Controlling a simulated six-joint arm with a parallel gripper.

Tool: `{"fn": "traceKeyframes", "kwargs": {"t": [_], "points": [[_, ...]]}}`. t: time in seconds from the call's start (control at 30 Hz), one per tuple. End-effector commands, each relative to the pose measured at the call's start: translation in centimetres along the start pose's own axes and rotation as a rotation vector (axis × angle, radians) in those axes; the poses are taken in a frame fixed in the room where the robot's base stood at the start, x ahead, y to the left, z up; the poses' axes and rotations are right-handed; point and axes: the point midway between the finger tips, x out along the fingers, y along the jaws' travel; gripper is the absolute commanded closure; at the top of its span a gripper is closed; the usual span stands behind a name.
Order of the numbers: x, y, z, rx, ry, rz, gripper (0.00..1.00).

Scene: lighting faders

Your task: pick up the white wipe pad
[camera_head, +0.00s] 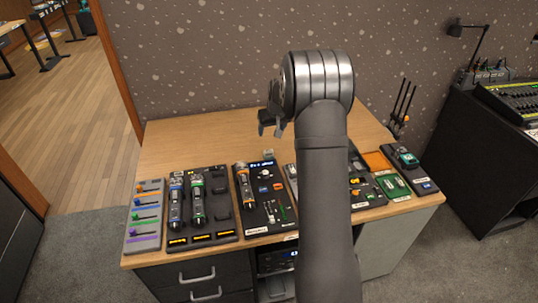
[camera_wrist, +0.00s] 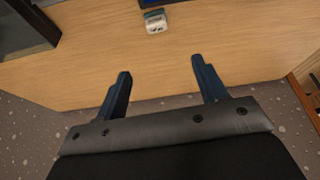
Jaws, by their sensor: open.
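A small white block with a teal-grey edge, which looks like the white wipe pad (camera_wrist: 155,22), lies on the wooden desk near the top edge of the wrist view. In the head view, the pad (camera_head: 268,154) is a small pale shape just behind the middle control panel. My gripper (camera_wrist: 159,67) is open and empty, its two dark fingers spread wide. The pad is beyond the fingertips, roughly in line with the gap between them, and not touching them. In the head view, my gripper (camera_head: 271,125) is above the rear of the desk, partly hidden by my wrist.
Control panels line the desk's front, including a fader panel (camera_head: 145,218) and the middle panel (camera_head: 264,205). My arm hides some panels. A green card (camera_head: 393,187) and an orange pad (camera_head: 377,161) are at right. The desk's rear left (camera_head: 190,140) is clear; a speckled wall stands behind.

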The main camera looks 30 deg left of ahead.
Motion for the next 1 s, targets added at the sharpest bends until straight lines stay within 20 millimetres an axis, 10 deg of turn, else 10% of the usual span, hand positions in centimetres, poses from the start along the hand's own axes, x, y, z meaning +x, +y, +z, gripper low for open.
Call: {"fn": "traceKeyframes", "kwargs": {"t": [0.47,1.0], "points": [[9.2,-0.1,0.2,0.000,-0.003,-0.001,0.35],[14.9,0.3,0.9,0.000,-0.001,0.000,0.35]]}}
